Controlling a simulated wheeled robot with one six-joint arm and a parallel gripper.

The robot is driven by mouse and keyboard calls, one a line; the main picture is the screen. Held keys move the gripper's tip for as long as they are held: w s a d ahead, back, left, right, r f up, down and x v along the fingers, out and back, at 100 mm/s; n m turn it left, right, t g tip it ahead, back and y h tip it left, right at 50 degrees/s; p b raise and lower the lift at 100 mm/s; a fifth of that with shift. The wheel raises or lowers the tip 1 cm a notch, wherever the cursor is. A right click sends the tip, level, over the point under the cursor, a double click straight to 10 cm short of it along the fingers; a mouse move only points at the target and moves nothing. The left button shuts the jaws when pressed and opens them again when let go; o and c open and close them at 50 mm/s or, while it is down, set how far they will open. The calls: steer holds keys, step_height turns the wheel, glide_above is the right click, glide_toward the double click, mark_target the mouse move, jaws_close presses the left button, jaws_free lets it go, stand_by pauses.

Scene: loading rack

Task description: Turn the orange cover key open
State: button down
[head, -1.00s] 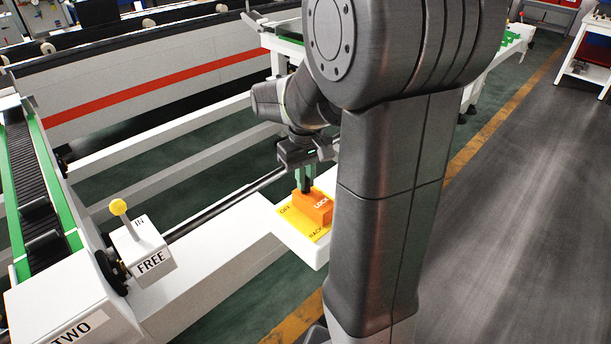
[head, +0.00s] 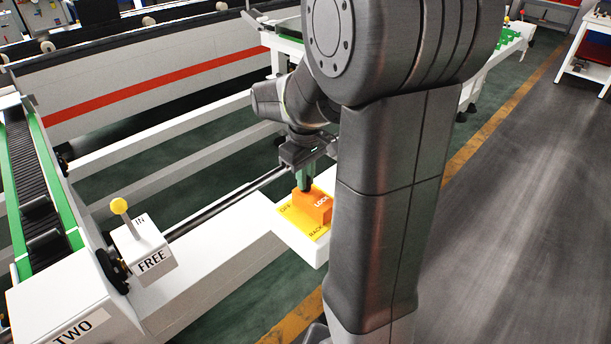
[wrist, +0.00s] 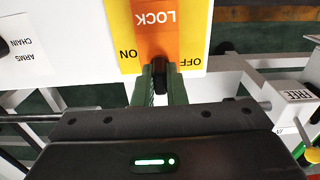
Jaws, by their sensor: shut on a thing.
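The orange cover key (head: 318,204), marked LOCK, sits on a yellow plate (head: 297,222) at the end of a white beam. It also shows at the top of the wrist view (wrist: 158,42), over a yellow plate with ON on one side and OFF on the other. A black grip (wrist: 159,77) stands at the key's near end. My gripper (head: 306,181) is above the key's far end. In the wrist view my gripper (wrist: 160,88) has its green fingers on both sides of the black grip, shut on it. My arm hides part of the area right of the plate.
A white box marked FREE (head: 145,250) with a yellow-knobbed lever stands left of the key. A dark rod (head: 225,205) runs behind the white beam. A green-edged conveyor (head: 35,180) is at far left. Open floor lies at right.

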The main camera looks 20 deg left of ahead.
steer(key=c, duration=1.5)
jaws_free()
steer(key=shift+o, duration=0.2)
step_height(320, 180, up, 14)
steer(key=shift+f, duration=0.15)
step_height(320, 180, down, 14)
steer(key=shift+r, duration=0.15)
